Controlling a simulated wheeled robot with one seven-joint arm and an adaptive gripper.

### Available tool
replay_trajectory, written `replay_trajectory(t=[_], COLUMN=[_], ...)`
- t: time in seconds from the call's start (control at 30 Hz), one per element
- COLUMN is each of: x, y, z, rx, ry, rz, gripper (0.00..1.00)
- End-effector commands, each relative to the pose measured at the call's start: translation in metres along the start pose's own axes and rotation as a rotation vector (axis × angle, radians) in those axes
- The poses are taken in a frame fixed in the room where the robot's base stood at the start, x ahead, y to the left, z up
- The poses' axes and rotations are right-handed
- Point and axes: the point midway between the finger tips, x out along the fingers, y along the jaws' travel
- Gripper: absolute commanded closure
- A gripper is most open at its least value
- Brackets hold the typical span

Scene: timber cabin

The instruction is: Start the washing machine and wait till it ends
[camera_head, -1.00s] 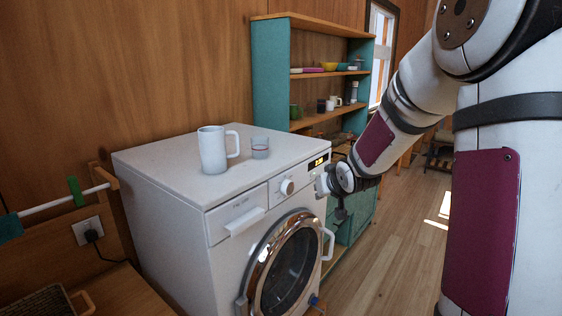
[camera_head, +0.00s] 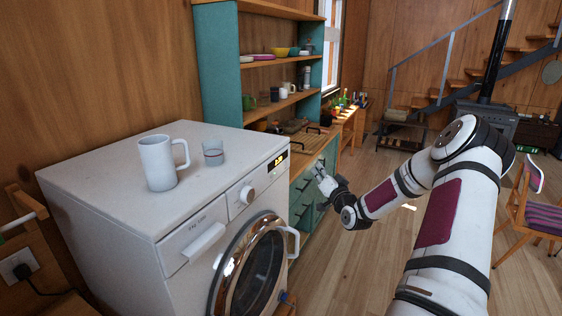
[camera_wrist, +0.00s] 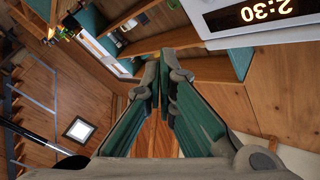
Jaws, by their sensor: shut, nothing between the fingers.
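The white washing machine (camera_head: 95,185) stands at the left in the head view. Its round chrome-rimmed door (camera_head: 252,268) looks shut. A drawer (camera_head: 192,240), a round knob (camera_head: 247,194) and a small lit display (camera_head: 275,161) are on its front. In the wrist view the display (camera_wrist: 262,12) appears upside down and reads 2:30. My gripper (camera_head: 322,172) is to the right of the panel in the picture, apart from the knob. In the wrist view its fingers (camera_wrist: 160,68) are together with nothing between them.
A white mug (camera_head: 156,163) and a small glass (camera_head: 213,153) stand on the machine. A teal shelf (camera_head: 221,75) with dishes and teal drawers (camera_head: 300,200) stand beyond it. A striped chair (camera_head: 530,212) is at the right. The wooden floor (camera_head: 365,265) between is open.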

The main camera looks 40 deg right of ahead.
Motion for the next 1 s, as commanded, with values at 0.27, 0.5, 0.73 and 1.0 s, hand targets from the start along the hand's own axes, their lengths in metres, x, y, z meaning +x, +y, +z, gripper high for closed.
replay_trajectory(t=[0.27,0.5,0.73,1.0], x=[-0.004,-0.004,0.01,0.036], y=[0.008,0.007,0.0,-0.019], z=[-0.007,-0.006,0.004,0.022], rx=[0.021,0.02,0.02,0.02], ry=[0.038,0.036,0.035,0.035], rz=[-0.002,-0.002,-0.002,-0.003], gripper=[1.0,1.0,1.0,1.0])
